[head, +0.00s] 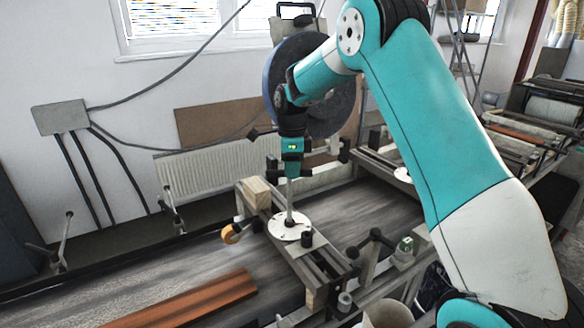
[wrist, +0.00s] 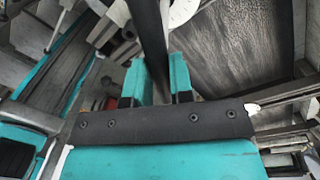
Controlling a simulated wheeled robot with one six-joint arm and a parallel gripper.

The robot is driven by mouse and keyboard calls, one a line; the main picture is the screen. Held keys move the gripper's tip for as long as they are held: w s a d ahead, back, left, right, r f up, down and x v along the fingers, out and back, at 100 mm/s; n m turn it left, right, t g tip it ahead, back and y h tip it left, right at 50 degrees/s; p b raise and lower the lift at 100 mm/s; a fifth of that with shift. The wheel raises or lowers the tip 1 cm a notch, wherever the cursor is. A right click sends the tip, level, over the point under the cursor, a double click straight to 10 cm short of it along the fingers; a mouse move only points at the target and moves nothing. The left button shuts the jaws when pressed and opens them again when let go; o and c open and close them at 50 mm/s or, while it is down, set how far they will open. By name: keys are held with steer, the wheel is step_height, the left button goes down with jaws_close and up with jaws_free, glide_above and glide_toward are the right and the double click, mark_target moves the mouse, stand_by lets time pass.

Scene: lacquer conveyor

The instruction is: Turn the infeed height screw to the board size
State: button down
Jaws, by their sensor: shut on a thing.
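The infeed height screw (head: 290,204) is a thin upright metal rod rising from a white round disc (head: 289,230) on the crossbeam over the conveyor. My gripper (head: 291,174) points straight down above the disc and is shut on the upper end of the screw. In the wrist view, the teal fingers of my gripper (wrist: 164,84) stand on both sides of a dark rod (wrist: 150,36). Part of the white disc (wrist: 184,10) shows at the top edge there. Any marks on the disc are too small to read.
A brown board (head: 190,301) lies on the dark conveyor belt (head: 120,280) at the lower left. A wooden block (head: 256,191) and an orange roller (head: 232,234) sit left of the disc. A black knob (head: 307,238) stands close to its right. A large dark wheel (head: 345,105) is behind my wrist.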

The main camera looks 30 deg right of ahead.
steer(key=shift+r+m, duration=0.15)
steer(key=shift+m, duration=0.75)
steer(key=c, duration=1)
jaws_free()
steer(key=r, duration=1.7)
steer(key=shift+w+d+r+p, duration=0.15)
steer(key=shift+w+d+p, duration=0.2)
steer(key=shift+w+d, duration=0.05)
